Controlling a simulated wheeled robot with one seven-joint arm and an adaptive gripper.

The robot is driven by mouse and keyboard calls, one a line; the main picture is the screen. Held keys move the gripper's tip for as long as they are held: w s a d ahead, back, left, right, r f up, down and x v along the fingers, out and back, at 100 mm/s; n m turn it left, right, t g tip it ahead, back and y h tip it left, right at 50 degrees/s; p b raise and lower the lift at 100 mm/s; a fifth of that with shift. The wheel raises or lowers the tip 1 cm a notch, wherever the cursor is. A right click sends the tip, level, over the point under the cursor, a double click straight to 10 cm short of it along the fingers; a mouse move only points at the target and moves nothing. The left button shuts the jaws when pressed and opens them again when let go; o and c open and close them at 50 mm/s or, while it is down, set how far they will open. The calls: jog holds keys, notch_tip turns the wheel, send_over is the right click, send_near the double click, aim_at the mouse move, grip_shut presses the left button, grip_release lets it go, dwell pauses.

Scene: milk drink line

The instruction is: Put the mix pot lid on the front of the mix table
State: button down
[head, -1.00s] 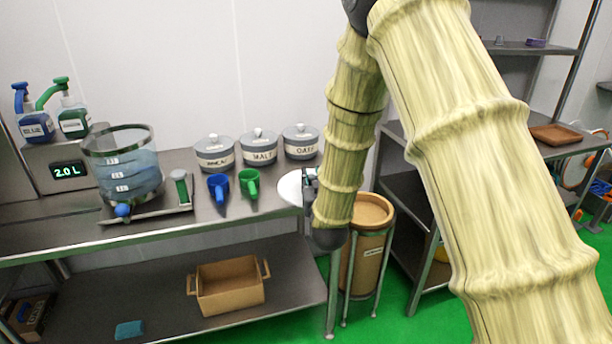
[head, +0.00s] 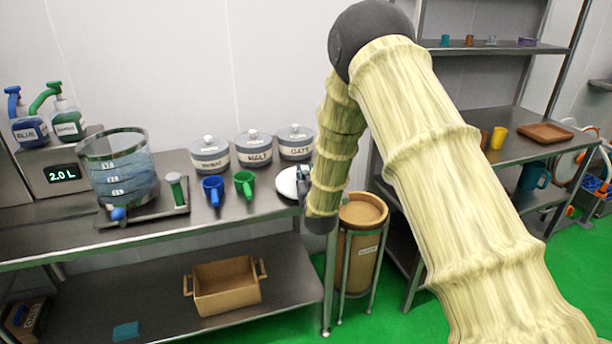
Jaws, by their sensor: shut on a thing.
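The mix pot lid (head: 287,182) is a white round disc at the right end of the mix table (head: 150,232), partly hidden by my gripper and arm. My gripper (head: 303,181) is shut on the right side of the lid. Its fingers are small and mostly hidden by my wrist. I cannot tell whether the lid touches the tabletop or is held just above it. The mix pot (head: 122,180) is a clear graduated vessel of bluish liquid, open at the top, at the left of the table.
A blue scoop (head: 213,190) and a green scoop (head: 244,184) stand left of the lid. Several labelled grey-lidded jars (head: 253,150) line the back. A brown bin (head: 360,245) stands just right of the table. The front strip near the scoops looks clear.

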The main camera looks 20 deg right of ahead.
jog(key=shift+f, duration=0.2)
jog(key=shift+f, duration=0.15)
jog(key=c, duration=1.2)
grip_release()
jog(key=shift+s, duration=0.15)
jog(key=s+a+b, duration=0.1)
jog(key=s, duration=1)
jog(key=shift+s+a, duration=0.25)
jog(key=shift+s, duration=0.15)
